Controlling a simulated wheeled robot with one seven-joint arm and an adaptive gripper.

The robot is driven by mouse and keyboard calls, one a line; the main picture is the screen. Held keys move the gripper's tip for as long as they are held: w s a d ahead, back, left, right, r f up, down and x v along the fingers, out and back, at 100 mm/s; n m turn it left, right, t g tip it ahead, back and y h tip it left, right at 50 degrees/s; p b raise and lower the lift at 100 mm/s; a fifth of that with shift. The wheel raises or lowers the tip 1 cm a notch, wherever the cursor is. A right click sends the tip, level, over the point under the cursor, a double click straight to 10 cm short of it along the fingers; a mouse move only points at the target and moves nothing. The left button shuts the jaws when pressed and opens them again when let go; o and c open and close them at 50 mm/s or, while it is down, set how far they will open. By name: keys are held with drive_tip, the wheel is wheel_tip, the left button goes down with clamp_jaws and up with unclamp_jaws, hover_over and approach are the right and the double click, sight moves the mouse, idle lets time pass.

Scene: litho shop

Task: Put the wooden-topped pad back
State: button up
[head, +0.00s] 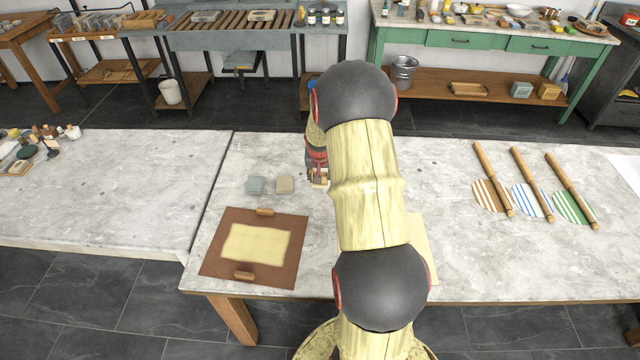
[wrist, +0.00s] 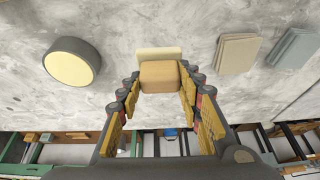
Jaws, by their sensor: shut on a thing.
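The wooden-topped pad (wrist: 160,75) is a rounded tan wood block with a pale layer at its far side, seen between my fingertips in the wrist view. My gripper (wrist: 158,84) is shut on its wooden part. In the head view, my gripper (head: 318,172) is low over the stone table, behind the arm and right of two small blocks. I cannot tell whether the pad touches the table.
A beige block (head: 285,184) and a grey block (head: 255,185) lie left of my gripper. A dark round thing with a cream top (wrist: 72,62) shows in the wrist view. A brown board (head: 220,262) lies at front left. Several wooden-handled tools (head: 535,185) lie right.

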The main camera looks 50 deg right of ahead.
drive_tip(key=shift+w+d+f, duration=0.45)
drive_tip(key=shift+d+f, duration=0.05)
drive_tip(key=shift+f, duration=0.2)
drive_tip(key=shift+w+f+b, duration=0.1)
drive_tip(key=shift+f+b, duration=0.65)
drive_tip(key=shift+f, duration=0.9)
drive_tip(key=shift+f, duration=0.2)
drive_tip(key=o, duration=0.9)
drive_tip(key=shift+o, duration=0.6)
drive_tip(key=shift+r, duration=0.15)
